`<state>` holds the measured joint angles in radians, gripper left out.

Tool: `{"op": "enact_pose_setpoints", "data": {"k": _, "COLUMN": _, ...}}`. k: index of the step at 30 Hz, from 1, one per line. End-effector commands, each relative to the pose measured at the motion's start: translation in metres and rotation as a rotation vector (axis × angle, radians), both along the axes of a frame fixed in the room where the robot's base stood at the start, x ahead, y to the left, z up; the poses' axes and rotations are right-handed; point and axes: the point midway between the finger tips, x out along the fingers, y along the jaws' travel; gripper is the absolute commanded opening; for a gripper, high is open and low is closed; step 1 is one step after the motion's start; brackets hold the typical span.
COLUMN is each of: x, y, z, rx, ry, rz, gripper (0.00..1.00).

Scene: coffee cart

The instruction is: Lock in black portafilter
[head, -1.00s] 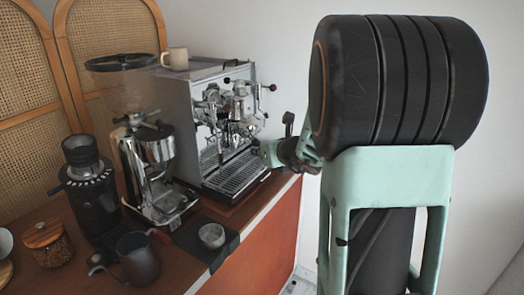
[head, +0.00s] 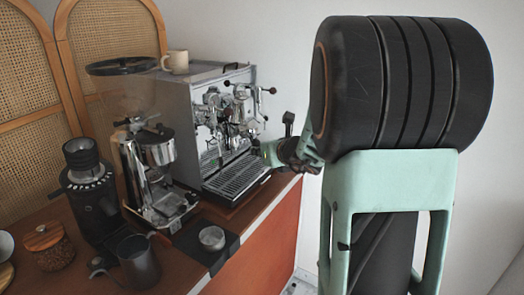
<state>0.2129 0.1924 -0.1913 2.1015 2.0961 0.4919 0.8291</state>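The espresso machine (head: 178,120) stands on the cart, with its chrome group head and knobs (head: 225,115) facing right and a drip tray (head: 238,177) below. My gripper (head: 268,153) is at the machine's front right, near the group area and above the drip tray's right side. It is small and seen from behind, so its fingers cannot be made out. A dark, handle-like upright piece (head: 289,122) shows just above the wrist. I cannot tell whether it is the black portafilter's handle, or whether the portafilter is in my gripper or in the group head.
A chrome grinder (head: 157,165) stands left of the machine, with a black grinder (head: 92,195) farther left. A dark pitcher (head: 138,262), a small metal cup (head: 212,238) on a black mat (head: 190,245) and a wood-lidded jar (head: 48,247) stand in front. A cup (head: 175,61) sits on the machine.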

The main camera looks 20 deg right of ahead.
Motion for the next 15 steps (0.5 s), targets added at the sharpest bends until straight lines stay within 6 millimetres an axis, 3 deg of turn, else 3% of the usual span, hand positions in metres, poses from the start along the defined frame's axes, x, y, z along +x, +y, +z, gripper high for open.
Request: {"op": "enact_pose_setpoints", "data": {"k": 15, "x": 0.003, "y": -0.011, "z": 0.006, "rx": -0.003, "ry": -0.009, "rz": 0.071, "gripper": 0.00}}
